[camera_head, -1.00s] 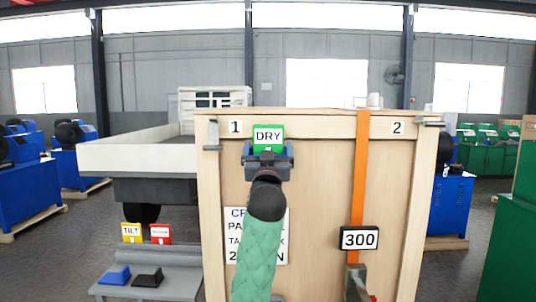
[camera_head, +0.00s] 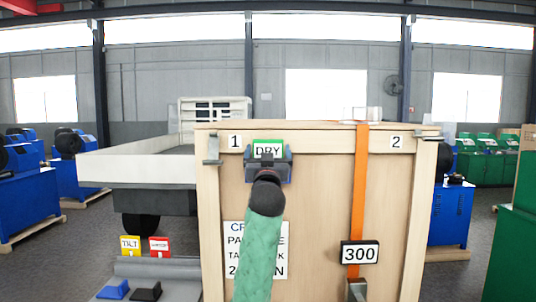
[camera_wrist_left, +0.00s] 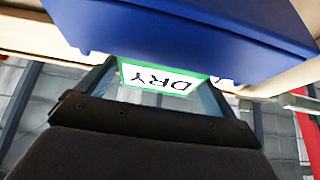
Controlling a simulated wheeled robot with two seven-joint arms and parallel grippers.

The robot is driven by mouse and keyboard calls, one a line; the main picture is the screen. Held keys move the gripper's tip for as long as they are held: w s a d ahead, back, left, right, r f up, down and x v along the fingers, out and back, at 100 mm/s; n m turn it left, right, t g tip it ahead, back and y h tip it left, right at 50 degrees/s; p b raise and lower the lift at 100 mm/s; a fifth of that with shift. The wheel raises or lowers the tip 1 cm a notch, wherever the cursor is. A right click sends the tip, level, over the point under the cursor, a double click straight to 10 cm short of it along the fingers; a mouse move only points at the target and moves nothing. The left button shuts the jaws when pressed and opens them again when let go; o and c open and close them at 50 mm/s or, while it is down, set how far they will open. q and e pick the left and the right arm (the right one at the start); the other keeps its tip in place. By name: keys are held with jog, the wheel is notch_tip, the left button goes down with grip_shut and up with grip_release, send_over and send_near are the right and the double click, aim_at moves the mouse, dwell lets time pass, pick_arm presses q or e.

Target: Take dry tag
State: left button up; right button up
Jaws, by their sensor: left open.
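The dry tag (camera_head: 268,149), a white card with a green border reading DRY, stands upright in a dark blue holder (camera_head: 284,175) high on the front of a wooden crate (camera_head: 320,190). My left gripper (camera_head: 268,156) is in front of it, open, with its fingers at either side of the tag's lower part. In the left wrist view the tag (camera_wrist_left: 160,79) appears upside down between the two open fingers, below the blue holder (camera_wrist_left: 190,30). Contact cannot be told. My right gripper is not in view.
An orange strap (camera_head: 359,180) and a 300 plate (camera_head: 360,254) are on the crate front, with metal brackets at its top corners. Yellow TILT (camera_head: 130,246) and red (camera_head: 159,247) tags stand at lower left. A trailer (camera_head: 130,163) stands behind, left.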

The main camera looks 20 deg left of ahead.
pick_arm(q)
jog(key=c, duration=0.9)
jog(key=shift+c, duration=0.3)
jog(key=shift+r+p, duration=1.55)
jog(key=shift+r, duration=1.45)
